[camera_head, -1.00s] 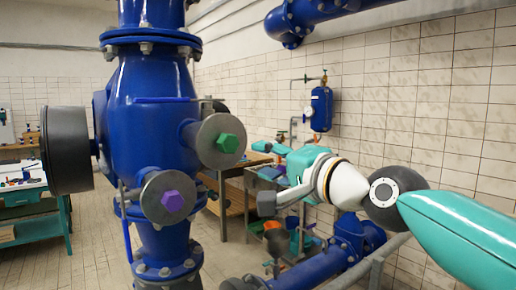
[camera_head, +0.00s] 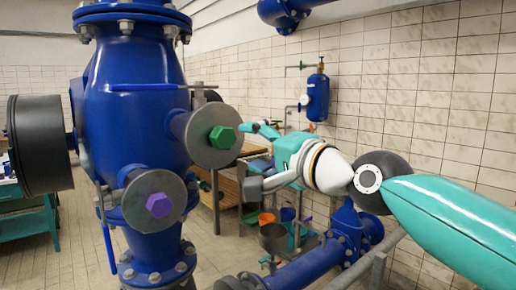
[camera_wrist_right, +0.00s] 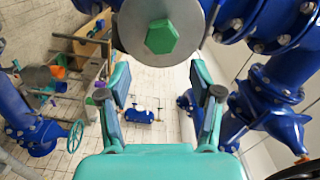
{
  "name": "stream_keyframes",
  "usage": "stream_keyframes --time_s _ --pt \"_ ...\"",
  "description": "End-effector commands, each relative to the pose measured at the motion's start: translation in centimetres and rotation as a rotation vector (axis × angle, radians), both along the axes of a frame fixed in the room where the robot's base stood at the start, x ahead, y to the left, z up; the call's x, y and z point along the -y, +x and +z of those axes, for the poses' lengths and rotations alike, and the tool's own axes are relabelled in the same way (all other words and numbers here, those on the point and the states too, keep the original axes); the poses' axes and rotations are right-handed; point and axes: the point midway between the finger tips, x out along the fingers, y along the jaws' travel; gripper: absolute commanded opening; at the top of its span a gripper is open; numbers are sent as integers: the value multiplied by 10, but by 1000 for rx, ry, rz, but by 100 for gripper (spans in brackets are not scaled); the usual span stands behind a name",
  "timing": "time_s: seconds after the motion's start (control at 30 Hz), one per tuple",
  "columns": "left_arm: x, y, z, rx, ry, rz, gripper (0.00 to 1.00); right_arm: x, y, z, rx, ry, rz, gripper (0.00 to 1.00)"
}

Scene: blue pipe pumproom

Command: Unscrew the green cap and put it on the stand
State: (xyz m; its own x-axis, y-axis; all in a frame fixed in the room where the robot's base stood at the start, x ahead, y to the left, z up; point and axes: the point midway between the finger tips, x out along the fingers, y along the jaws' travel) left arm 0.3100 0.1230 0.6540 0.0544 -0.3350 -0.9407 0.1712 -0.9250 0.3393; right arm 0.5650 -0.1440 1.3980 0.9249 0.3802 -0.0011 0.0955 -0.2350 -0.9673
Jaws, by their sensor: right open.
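The green hexagonal cap (camera_head: 222,137) sits on a round grey flange (camera_head: 205,155) at the side of the big blue pipe body. My right gripper (camera_head: 250,158) is just right of the cap in the head view, open and empty, its fingers apart from it. In the right wrist view the green cap (camera_wrist_right: 161,37) shows at top centre, face on, beyond the open fingers (camera_wrist_right: 160,85) and roughly midway between them. A purple hexagonal cap (camera_head: 159,205) sits on a second flange lower left. I cannot make out the stand. My left gripper is not in view.
The blue pipe body (camera_head: 133,80) fills the left of the head view. A wooden bench (camera_head: 228,187) stands behind my right gripper. A lower blue pipe (camera_head: 302,268) runs along the floor. A blue tank (camera_head: 318,97) hangs on the tiled wall.

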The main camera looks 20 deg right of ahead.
Motion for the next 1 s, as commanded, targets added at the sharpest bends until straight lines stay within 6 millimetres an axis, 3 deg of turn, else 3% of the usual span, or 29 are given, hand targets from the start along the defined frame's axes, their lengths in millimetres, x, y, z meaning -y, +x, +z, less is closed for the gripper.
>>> stream_keyframes --time_s 0.27,0.7,1.0 --pt "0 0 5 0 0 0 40 -9 22 0 -1 -2 -1 65" --pt "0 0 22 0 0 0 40 -31 80 1 -1 -1 -2 65" --pt "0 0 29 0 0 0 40 -39 99 1 1 0 -3 65"
